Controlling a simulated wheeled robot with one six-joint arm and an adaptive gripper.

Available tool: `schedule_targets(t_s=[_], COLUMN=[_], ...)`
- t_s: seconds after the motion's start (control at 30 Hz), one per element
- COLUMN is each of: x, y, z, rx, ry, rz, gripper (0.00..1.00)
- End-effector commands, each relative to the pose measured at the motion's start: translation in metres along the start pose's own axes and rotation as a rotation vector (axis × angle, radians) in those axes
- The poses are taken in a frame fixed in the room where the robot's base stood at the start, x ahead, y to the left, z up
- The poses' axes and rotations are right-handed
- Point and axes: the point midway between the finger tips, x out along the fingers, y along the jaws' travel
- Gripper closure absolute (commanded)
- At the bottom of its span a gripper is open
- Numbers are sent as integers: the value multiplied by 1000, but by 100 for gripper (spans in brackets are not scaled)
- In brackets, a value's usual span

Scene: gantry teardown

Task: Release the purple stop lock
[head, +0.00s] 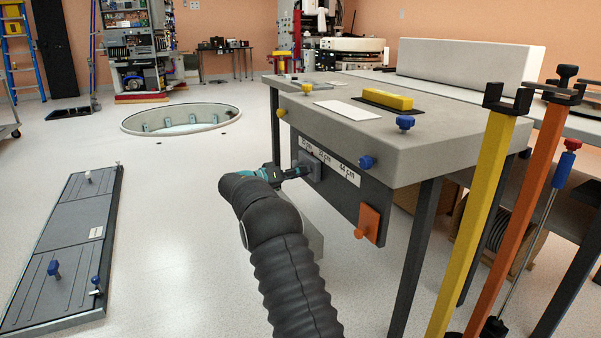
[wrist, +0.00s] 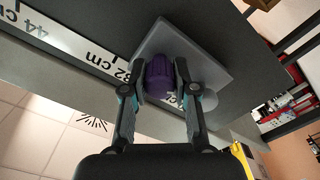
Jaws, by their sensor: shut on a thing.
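The purple stop lock (wrist: 159,80) is a ribbed knob on a grey square plate (wrist: 203,50) in the wrist view. The plate sits against the dark front panel of the grey table, over a white strip marked in cm (wrist: 75,45). My gripper (wrist: 160,74) is shut on the knob, one finger on each side of it. In the head view my gripper (head: 302,171) reaches the grey plate (head: 314,168) on the panel, and the purple knob is hidden there.
The grey table (head: 440,145) carries a yellow block (head: 387,99) and blue knobs. An orange tab (head: 368,222) hangs at the panel's lower right. Yellow (head: 470,220) and orange (head: 530,200) posts stand at right. A round floor opening (head: 180,119) lies behind; the floor at left holds a dark panel (head: 70,235).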

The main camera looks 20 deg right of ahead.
Motion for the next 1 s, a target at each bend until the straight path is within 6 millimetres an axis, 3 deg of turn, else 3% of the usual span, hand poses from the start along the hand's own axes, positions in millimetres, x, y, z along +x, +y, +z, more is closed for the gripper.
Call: schedule_targets(t_s=[1.0], x=[0], y=[-1], z=[-1], rx=[-941], ry=[0], rz=[0], gripper=[100])
